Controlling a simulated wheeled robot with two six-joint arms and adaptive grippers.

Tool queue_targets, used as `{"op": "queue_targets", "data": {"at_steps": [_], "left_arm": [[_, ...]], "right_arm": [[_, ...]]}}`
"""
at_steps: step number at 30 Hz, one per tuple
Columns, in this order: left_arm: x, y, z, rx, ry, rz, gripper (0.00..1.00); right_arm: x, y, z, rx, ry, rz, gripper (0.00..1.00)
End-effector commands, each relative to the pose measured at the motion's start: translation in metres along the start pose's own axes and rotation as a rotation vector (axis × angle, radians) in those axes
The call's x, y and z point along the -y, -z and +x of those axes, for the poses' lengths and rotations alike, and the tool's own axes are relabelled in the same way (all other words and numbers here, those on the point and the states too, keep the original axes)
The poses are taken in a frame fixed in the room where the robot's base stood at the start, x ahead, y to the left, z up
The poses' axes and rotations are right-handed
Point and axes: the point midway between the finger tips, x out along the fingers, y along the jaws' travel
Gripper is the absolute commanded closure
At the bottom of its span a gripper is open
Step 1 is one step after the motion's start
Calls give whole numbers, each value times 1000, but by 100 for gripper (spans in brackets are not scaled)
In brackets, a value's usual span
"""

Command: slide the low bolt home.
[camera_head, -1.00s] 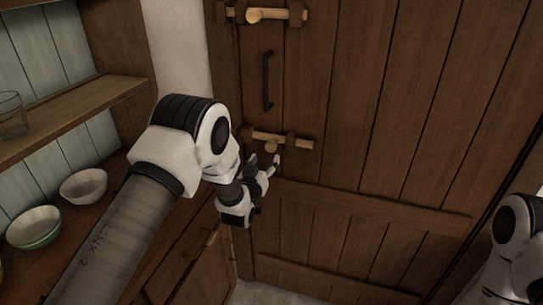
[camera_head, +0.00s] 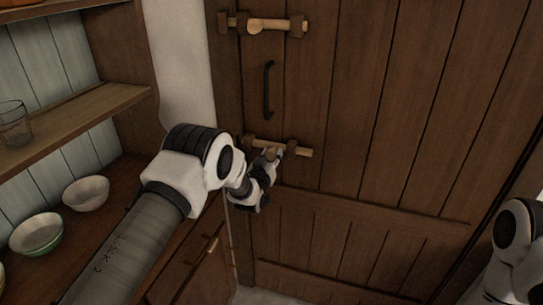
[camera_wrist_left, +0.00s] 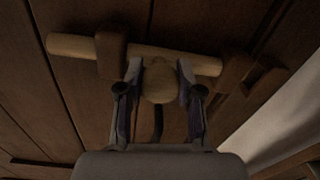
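The low bolt (camera_head: 302,152) is a pale wooden rod in dark brackets on the plank door, below the black handle. Its round knob (camera_wrist_left: 158,84) faces the wrist camera. My left gripper (camera_head: 271,155) is at this knob, with one finger on each side of it. In the left wrist view the fingers (camera_wrist_left: 159,80) close in on the knob with hardly any gap, and the rod runs crosswise behind them. The knob is partly covered by the fingers in the head view. My right arm (camera_head: 515,250) shows at the right edge; its gripper is out of view.
A similar upper bolt (camera_head: 283,25) and the black handle (camera_head: 268,90) are above on the door (camera_head: 350,120). To the left are a shelf (camera_head: 75,125) with a glass (camera_head: 14,125), and two bowls (camera_head: 86,193) on a lower counter near my left arm.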

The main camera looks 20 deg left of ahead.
Motion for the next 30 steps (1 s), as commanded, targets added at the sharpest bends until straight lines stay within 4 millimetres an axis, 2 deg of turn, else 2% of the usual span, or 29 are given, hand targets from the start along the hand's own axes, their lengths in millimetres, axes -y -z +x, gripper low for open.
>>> {"op": "queue_targets", "data": {"at_steps": [5, 13, 22, 23, 24, 25, 30], "left_arm": [[5, 0, 1, -2, 1, 0, 100], [47, 7, 2, -2, 2, -1, 100], [50, 9, 2, -3, 2, -1, 100], [50, 9, 2, -3, 3, -1, 58], [50, 9, 2, -3, 3, -1, 44], [50, 9, 2, -3, 2, -1, 38], [49, 9, 2, -2, 1, -1, 38]], "right_arm": [[0, 0, 3, 0, 0, 0, 100], [0, 0, 16, 0, 0, 0, 100], [0, 0, 15, 0, 0, 0, 100], [0, 0, 15, 0, 0, 0, 100], [0, 0, 15, 0, 0, 0, 100], [0, 0, 15, 0, 0, 0, 100], [0, 0, 15, 0, 0, 0, 100]]}}
